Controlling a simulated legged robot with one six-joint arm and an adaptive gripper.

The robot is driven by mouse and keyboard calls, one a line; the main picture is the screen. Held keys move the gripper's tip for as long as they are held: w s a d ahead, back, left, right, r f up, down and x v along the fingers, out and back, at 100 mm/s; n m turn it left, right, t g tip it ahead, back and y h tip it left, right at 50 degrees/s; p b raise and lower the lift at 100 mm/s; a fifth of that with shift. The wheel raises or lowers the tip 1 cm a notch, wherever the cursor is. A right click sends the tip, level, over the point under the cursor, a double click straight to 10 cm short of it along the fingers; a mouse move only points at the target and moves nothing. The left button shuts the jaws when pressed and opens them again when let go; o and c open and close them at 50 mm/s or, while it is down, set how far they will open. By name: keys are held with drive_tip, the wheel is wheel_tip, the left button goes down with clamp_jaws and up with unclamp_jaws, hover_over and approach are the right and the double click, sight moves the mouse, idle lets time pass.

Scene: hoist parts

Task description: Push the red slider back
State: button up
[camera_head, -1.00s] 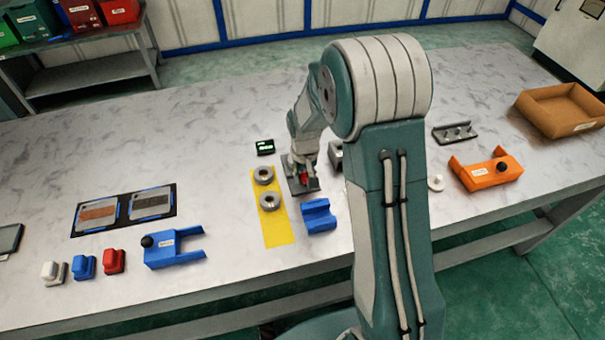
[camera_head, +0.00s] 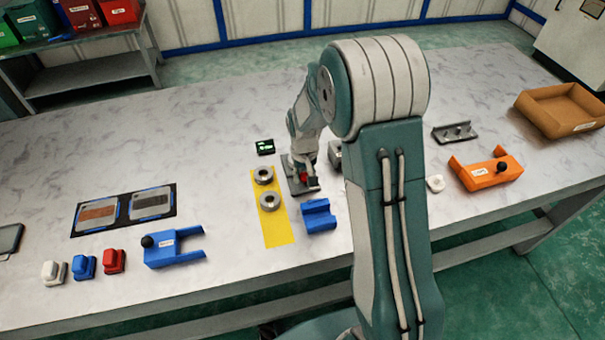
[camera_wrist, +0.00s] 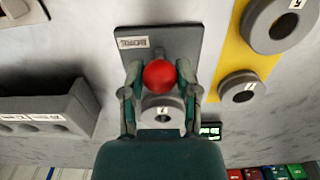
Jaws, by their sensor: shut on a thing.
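The red slider (camera_wrist: 159,76) shows as a round red knob over a dark grey plate (camera_wrist: 188,45) in the wrist view. A grey ring (camera_wrist: 176,112) lies just below the knob in that picture. My gripper (camera_wrist: 159,78) is shut on the red knob, with one finger at each side. In the head view my gripper (camera_head: 304,180) is low over the same plate, and only a little of the red slider (camera_head: 304,177) shows. The slider's base and track are largely hidden by the knob and my gripper.
A yellow strip (camera_head: 279,236) with two grey rings lies left of the plate. A blue block (camera_head: 319,216) stands close in front. A small display (camera_head: 265,147) is behind, left. A grey block (camera_head: 335,153) is close right, partly hidden by my arm.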

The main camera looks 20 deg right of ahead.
drive_tip(key=o, duration=0.8)
drive_tip(key=shift+w, duration=0.15)
drive_tip(key=shift+r, duration=0.15)
drive_tip(key=shift+r, duration=3.4)
